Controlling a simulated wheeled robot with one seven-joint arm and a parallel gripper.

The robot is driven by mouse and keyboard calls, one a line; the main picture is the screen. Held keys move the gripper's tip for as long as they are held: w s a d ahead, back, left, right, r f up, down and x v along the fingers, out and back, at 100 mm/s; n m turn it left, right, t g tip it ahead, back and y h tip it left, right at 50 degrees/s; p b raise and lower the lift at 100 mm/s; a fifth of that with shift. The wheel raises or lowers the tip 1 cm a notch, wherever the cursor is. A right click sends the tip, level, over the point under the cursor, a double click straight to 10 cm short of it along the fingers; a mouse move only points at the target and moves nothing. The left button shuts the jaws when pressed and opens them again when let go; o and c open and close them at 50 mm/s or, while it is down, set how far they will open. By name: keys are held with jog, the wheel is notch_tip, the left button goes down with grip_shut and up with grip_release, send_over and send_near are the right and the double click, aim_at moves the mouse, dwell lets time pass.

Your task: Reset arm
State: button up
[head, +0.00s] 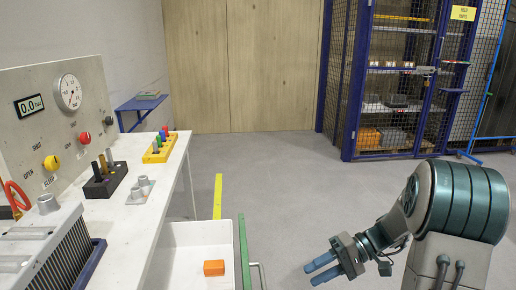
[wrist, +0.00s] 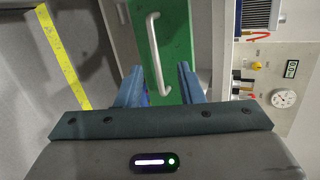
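My gripper (head: 314,270) is over the floor at the lower right of the head view, to the right of the open white drawer (head: 182,236). Its two blue fingers are apart with nothing between them. In the wrist view my gripper (wrist: 160,78) shows the same gap, with the drawer's green front (wrist: 182,35) and white handle (wrist: 156,50) beyond it, not touched. An orange block (head: 213,268) lies in the drawer. My arm is bent at the right of the head view.
The white workbench (head: 140,215) on the left bears a black block holder (head: 105,182), a yellow rack (head: 159,149) and a grey fixture (head: 140,190). A gauge panel (head: 50,120) stands behind. A blue mesh cage (head: 385,85) is at the back right. The middle floor is clear.

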jog(key=s+r+t+h+p, duration=0.2)
jog(key=s+r+h+p, duration=0.2)
jog(key=r, duration=0.3)
jog(key=s+r+t+h+p, duration=0.1)
jog(key=s+r+h+p, duration=0.3)
jog(key=r+p, duration=0.3)
jog(key=s+a+r+m+t+h+p, duration=0.1)
jog(key=s+r+t+h+p, duration=0.1)
jog(key=s+r+h+p, duration=0.3)
notch_tip(320, 180, up, 4)
jog(key=shift+s+r+t+p, duration=0.2)
jog(key=shift+s+t+p, duration=0.1)
jog(key=shift+s+p, duration=0.15)
jog(key=shift+w+a, duration=0.1)
jog(key=shift+a, duration=0.1)
